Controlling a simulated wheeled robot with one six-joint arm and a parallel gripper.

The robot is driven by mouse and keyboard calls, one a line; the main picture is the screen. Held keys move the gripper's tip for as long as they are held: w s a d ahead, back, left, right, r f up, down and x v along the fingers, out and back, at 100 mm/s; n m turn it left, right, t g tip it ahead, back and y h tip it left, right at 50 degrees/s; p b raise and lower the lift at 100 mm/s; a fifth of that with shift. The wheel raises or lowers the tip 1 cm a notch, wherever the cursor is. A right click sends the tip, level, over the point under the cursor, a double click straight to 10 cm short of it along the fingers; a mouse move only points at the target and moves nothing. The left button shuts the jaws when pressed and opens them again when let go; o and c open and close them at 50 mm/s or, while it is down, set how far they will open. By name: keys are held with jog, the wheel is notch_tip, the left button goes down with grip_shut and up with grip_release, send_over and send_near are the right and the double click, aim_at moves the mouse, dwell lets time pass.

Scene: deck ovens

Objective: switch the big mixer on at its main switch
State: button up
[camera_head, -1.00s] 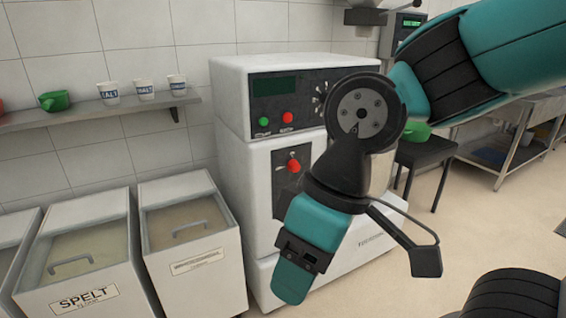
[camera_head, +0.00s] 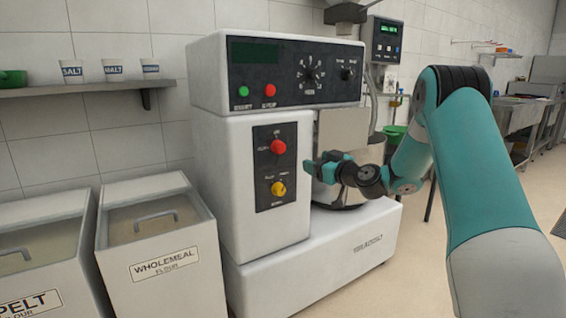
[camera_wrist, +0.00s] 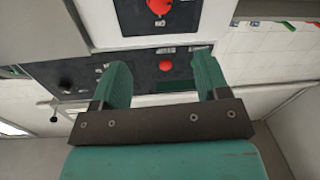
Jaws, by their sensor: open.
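The big mixer (camera_head: 223,140) is a white machine in the middle of the head view. A black plate on its front column carries a red rotary switch (camera_head: 278,147) above a yellow one (camera_head: 278,188). Their small labels are hard to read. The red rotary switch also shows at the top edge of the wrist view (camera_wrist: 158,7). My gripper (camera_head: 308,167) is open and empty, to the right of the black plate and apart from it in the picture. In the wrist view, my gripper's fingers (camera_wrist: 160,66) frame a red push button (camera_wrist: 166,65) in the background.
The mixer's upper panel (camera_head: 295,75) has a dark display, green and red buttons and two dials. The steel bowl (camera_head: 340,190) is behind my gripper. Flour bins (camera_head: 160,240) stand at the left, below a shelf (camera_head: 100,87) with cups. Open floor lies at the right.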

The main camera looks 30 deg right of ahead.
aim_at(282, 148)
jog(key=w, duration=0.5)
jog(key=w+a+p, duration=0.1)
jog(key=w, duration=0.5)
jog(key=w+a+p, duration=0.1)
jog(key=w, duration=0.5)
jog(key=c, duration=0.9)
